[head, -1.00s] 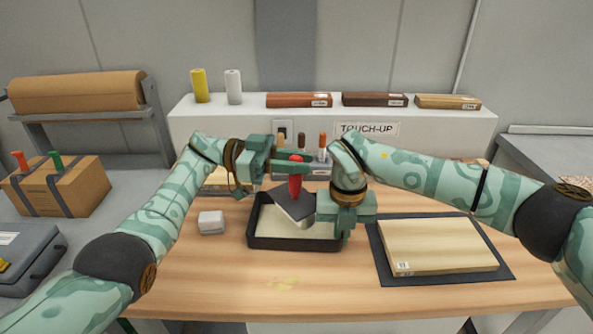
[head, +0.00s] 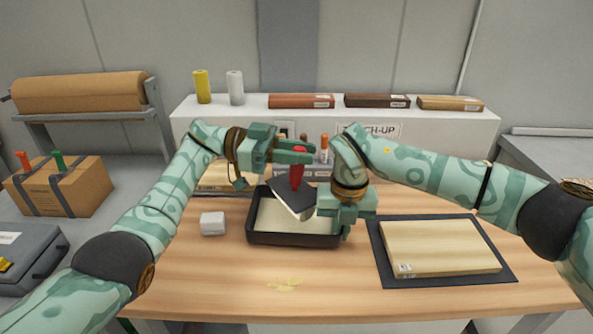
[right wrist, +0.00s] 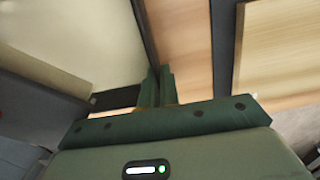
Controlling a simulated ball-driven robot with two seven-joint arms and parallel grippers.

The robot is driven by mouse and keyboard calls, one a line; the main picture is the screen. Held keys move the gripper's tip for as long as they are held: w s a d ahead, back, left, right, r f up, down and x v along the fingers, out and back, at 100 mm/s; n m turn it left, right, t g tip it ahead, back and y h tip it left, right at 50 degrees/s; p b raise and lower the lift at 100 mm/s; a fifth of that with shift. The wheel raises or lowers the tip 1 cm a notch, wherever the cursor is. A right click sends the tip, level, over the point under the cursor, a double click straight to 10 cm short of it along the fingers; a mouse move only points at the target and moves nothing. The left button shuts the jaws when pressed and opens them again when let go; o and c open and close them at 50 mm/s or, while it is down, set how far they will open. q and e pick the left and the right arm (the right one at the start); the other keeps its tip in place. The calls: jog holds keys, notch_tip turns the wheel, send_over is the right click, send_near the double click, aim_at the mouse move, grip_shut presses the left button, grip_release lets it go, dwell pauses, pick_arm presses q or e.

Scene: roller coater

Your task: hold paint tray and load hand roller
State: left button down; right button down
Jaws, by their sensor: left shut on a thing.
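The black paint tray (head: 293,240) with cream contents lies on the wooden table in the head view. My left gripper (head: 298,153) is shut on the red handle of the hand roller (head: 297,177). The roller's dark head with a pale edge (head: 292,199) is tilted above the tray; whether it touches the contents is hidden. My right gripper (head: 344,228) is at the tray's right wall. In the right wrist view its fingers (right wrist: 159,86) are close together on the tray's dark rim (right wrist: 146,35).
A pale wood board (head: 440,246) on a dark mat (head: 385,270) lies right of the tray. Touch-up sticks (head: 324,150) stand behind. The front of the table is clear apart from a yellowish smear.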

jog(key=c, duration=1.6)
grip_release()
jog(key=shift+s+d+f+g, duration=0.3)
jog(key=shift+d+f, duration=0.25)
jog(key=shift+f, duration=0.3)
jog(key=shift+o, duration=0.2)
notch_tip(320, 180, up, 14)
jog(key=shift+w+a+f, duration=0.2)
jog(key=shift+a, duration=0.15)
